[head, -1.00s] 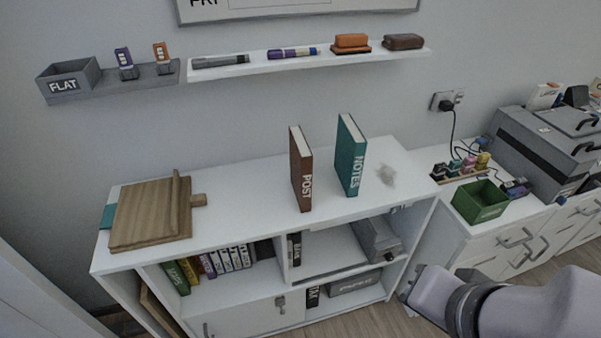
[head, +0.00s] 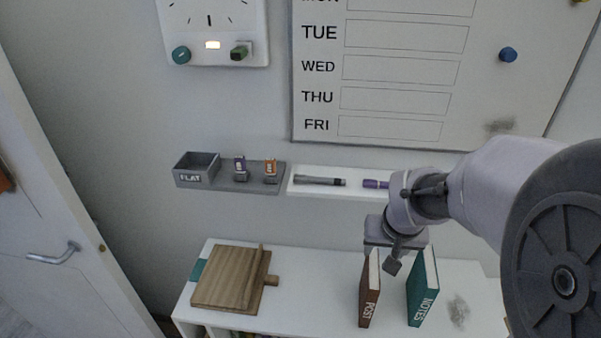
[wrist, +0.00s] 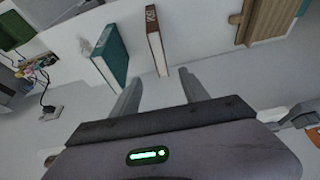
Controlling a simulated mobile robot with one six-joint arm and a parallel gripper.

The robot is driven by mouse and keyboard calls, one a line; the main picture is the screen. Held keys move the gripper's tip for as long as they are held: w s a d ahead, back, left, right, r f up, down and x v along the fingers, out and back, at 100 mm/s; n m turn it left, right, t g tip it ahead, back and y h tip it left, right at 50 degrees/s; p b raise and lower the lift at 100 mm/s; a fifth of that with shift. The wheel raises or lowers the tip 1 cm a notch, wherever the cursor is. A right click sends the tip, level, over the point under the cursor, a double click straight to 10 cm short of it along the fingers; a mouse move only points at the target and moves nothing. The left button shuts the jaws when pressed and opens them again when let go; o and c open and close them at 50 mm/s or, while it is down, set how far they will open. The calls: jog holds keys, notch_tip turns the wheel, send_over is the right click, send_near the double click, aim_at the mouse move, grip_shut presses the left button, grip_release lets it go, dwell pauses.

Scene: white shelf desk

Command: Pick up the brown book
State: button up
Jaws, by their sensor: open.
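The brown book (head: 369,293), marked POST, stands upright on the white shelf desk (head: 309,306). In the wrist view the brown book (wrist: 153,27) lies ahead of the fingers, apart from them. My gripper (head: 391,262) is near the book's top in the head view, partly hidden by my own arm. In the wrist view my gripper (wrist: 160,88) is open, with nothing between its two fingers. The teal book (head: 423,292), marked NOTES, stands upright to the right of the brown one, with a gap between them. It also shows in the wrist view (wrist: 111,56).
A wooden board (head: 227,279) lies on the desk to the left. Above are a wall ledge with a grey FLAT bin (head: 197,171), a white shelf with markers (head: 320,182) and a whiteboard (head: 395,85). A green box (wrist: 14,30) shows in the wrist view. Desk between board and brown book is clear.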

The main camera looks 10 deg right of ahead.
jog(key=b, duration=0.3)
send_near(374, 268)
jog(key=x, duration=0.4)
jog(key=shift+f, duration=0.35)
jog(key=b+x, duration=0.2)
jog(key=x, duration=0.4)
jog(key=shift+w, duration=0.25)
jog(key=shift+r, duration=0.1)
jog(key=shift+s, duration=0.1)
jog(key=shift+f+b, duration=0.25)
jog(key=shift+b, duration=0.1)
grip_shut()
dwell(0.4)
